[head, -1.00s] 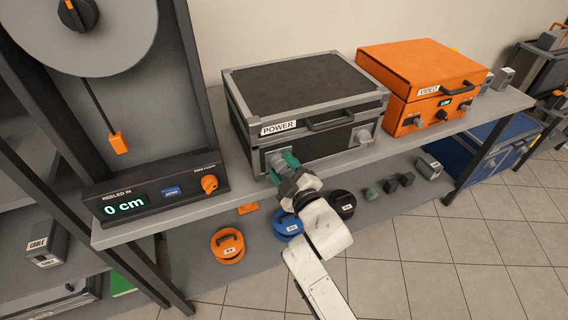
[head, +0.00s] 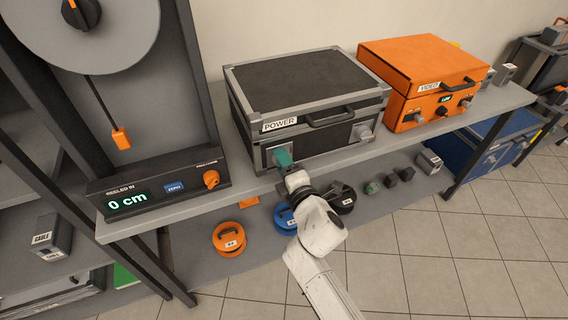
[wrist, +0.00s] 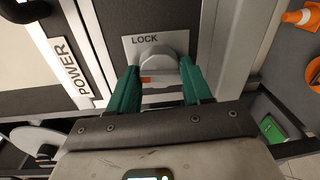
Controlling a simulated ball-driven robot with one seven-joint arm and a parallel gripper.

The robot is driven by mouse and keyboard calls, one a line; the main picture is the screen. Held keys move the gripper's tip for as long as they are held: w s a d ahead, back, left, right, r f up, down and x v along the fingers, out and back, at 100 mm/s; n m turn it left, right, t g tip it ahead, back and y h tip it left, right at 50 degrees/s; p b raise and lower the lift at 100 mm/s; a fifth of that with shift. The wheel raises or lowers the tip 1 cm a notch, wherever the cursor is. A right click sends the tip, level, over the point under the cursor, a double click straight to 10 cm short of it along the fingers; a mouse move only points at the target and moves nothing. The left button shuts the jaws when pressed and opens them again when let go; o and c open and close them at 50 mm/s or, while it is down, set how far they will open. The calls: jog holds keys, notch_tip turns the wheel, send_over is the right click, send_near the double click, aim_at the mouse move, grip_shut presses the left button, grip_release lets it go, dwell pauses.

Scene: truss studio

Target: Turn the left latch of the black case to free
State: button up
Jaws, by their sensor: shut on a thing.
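The black case (head: 300,82) with grey edges and a POWER label stands closed on the shelf. Its left latch (wrist: 158,60) is a round grey knob on a light plate marked LOCK, with a small orange patch beside it in the wrist view. My gripper (wrist: 160,80) has its green fingers on either side of this knob, shut on it. In the head view my gripper (head: 283,158) covers most of the left latch. The right latch (head: 362,133) shows as a grey knob on the case's front right.
An orange VIDEO case (head: 425,80) stands to the right on the same shelf (head: 400,140). A reel unit (head: 150,190) reading 0 cm stands to the left. Orange (head: 230,238), blue (head: 284,218) and black (head: 342,198) round items lie on the lower shelf.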

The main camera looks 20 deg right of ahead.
jog(key=shift+r+n, duration=0.1)
jog(key=shift+n, duration=0.4)
jog(key=o, duration=1)
jog(key=shift+s+r, duration=0.2)
jog(key=shift+s, duration=2.5)
jog(key=shift+s+r, duration=0.15)
jog(key=shift+s, duration=2.55)
